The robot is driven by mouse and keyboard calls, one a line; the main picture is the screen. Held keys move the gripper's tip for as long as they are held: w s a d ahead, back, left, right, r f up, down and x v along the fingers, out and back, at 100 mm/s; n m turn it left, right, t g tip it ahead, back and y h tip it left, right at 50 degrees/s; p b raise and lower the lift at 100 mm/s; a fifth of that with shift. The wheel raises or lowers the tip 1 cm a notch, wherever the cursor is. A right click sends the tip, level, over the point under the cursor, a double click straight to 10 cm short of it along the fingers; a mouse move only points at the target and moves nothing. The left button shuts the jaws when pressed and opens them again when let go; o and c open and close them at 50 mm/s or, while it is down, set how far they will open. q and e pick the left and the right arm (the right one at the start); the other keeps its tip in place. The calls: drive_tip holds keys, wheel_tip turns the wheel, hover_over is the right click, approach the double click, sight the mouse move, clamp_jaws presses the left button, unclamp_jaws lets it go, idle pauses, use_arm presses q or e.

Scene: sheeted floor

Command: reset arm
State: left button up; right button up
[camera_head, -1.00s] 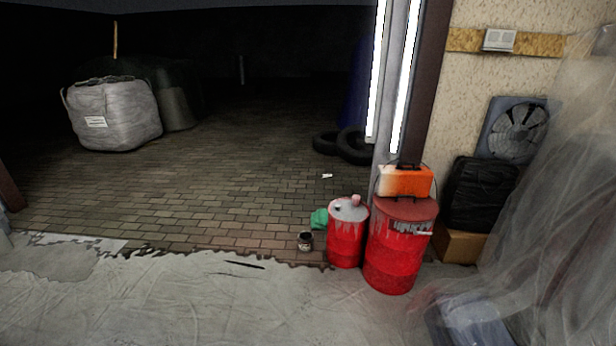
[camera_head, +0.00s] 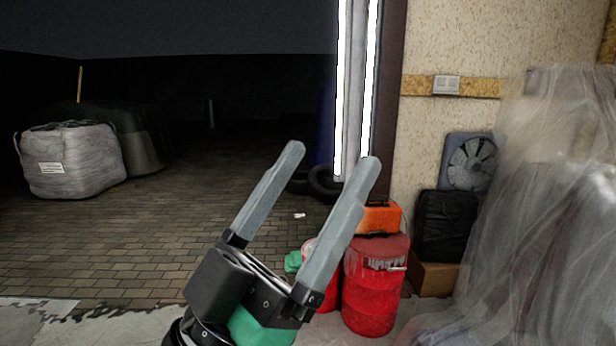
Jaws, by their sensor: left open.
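My left gripper (camera_head: 332,158) is raised in the middle of the head view, its two long grey fingers spread apart and pointing up. It is open, with nothing between the fingers. It hides part of the paved floor and most of the smaller red drum behind it. My right gripper is out of view.
A large red drum (camera_head: 372,296) with an orange case (camera_head: 379,217) on top stands right of my gripper. Plastic sheeting (camera_head: 545,215) hangs at the right. A white bulk bag (camera_head: 72,162) stands far left. The paved floor (camera_head: 130,228) between is largely clear.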

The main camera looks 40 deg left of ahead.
use_arm(q)
drive_tip(key=shift+s+d+r+t+h, duration=0.15)
drive_tip(key=shift+s+r+t+h, duration=0.15)
drive_tip(key=shift+s+r, duration=0.3)
wheel_tip(320, 180, up, 50)
drive_tip(key=p, duration=5)
drive_tip(key=shift+o, duration=1.3)
drive_tip(key=shift+f, duration=0.2)
